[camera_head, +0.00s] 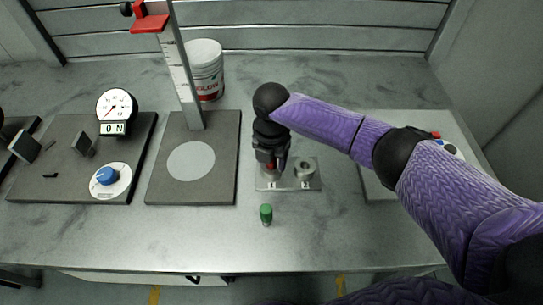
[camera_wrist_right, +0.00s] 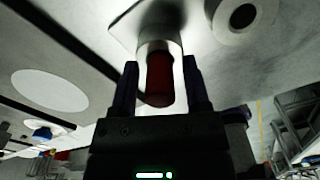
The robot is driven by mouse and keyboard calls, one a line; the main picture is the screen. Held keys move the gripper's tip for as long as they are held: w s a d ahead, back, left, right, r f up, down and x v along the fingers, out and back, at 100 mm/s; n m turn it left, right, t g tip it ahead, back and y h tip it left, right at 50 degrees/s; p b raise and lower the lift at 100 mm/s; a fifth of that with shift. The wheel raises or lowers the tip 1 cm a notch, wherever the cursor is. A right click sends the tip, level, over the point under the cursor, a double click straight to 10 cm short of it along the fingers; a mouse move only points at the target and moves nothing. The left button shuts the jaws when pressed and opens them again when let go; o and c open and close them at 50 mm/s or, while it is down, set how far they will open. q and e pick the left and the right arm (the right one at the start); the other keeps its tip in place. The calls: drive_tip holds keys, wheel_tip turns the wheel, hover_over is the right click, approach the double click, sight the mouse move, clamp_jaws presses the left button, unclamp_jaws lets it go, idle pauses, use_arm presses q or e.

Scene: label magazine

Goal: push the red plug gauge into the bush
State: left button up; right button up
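The red plug gauge (camera_wrist_right: 159,80) stands between the fingers of my right gripper (camera_wrist_right: 160,84) in the wrist view, with narrow gaps on both sides. Its far end meets a pale grey cylinder, which looks like the bush (camera_wrist_right: 160,46); how deep it sits I cannot tell. In the head view my right gripper (camera_head: 270,164) is over the left part of a small grey plate (camera_head: 289,186) and mostly hides the red gauge and that bush. A second bush (camera_head: 304,168) stands open on the plate's right. My left gripper is not in view.
A green plug gauge (camera_head: 266,214) stands upright in front of the plate. To the left are a height stand (camera_head: 222,186) with a scale column and a dark board (camera_head: 60,187) with a dial. A white tub (camera_head: 205,67) is behind. The front of the table is clear.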

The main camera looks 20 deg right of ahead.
drive_tip(key=shift+o, duration=0.6)
wheel_tip(320, 180, up, 10)
drive_tip(key=shift+p, duration=1.2)
drive_tip(key=shift+s+f, duration=0.1)
